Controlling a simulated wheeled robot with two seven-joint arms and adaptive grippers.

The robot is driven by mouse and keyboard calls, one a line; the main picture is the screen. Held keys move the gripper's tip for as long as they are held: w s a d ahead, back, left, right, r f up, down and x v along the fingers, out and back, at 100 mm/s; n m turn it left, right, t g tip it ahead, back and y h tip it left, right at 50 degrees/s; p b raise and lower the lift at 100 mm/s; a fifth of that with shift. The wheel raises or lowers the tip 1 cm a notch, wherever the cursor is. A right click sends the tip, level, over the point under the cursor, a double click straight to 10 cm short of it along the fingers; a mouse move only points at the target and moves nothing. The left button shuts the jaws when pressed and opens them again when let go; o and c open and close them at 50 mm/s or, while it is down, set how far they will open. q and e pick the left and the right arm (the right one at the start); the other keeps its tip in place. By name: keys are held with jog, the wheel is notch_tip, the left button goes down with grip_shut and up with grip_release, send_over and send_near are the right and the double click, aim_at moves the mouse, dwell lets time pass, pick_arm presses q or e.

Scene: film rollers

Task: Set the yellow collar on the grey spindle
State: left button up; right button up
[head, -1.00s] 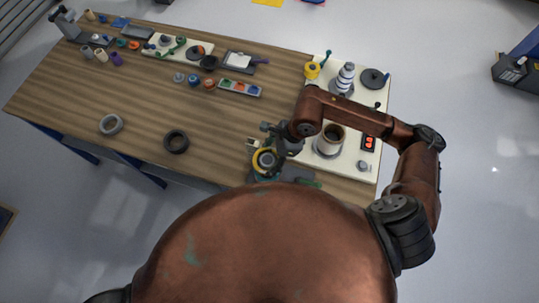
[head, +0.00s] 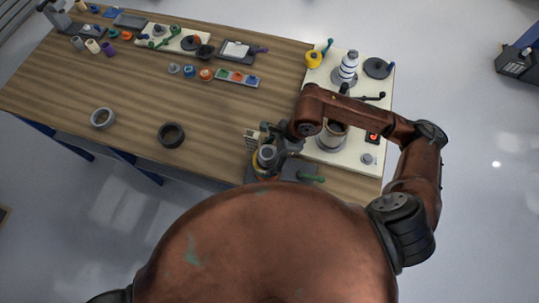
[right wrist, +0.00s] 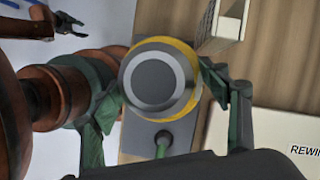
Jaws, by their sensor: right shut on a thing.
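The yellow collar (right wrist: 190,52) is a ring around the grey spindle (right wrist: 158,78) in the right wrist view. The spindle's round top sticks up through it. In the head view the spindle (head: 267,153) stands at the table's front edge, with only a little of the collar showing low on it. My right gripper (right wrist: 160,92) has a green finger on each side of the collar and is shut on it. I cannot tell whether the collar touches the spindle's base. My left gripper (right wrist: 68,22) shows at the wrist view's upper left, apart from these, its jaws apart.
The spindle's grey base (head: 298,168) carries a green lever (head: 312,178). A small pale block (head: 251,141) stands close beside it. A white panel (head: 357,150) lies to the right. Two loose rings, one grey (head: 103,118) and one dark (head: 171,135), lie left on open wood.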

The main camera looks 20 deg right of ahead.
jog(key=o, duration=1.2)
jog(key=shift+o, duration=0.2)
jog(key=v, duration=1.2)
jog(key=shift+s+a+r, duration=0.1)
jog(key=shift+r, duration=0.05)
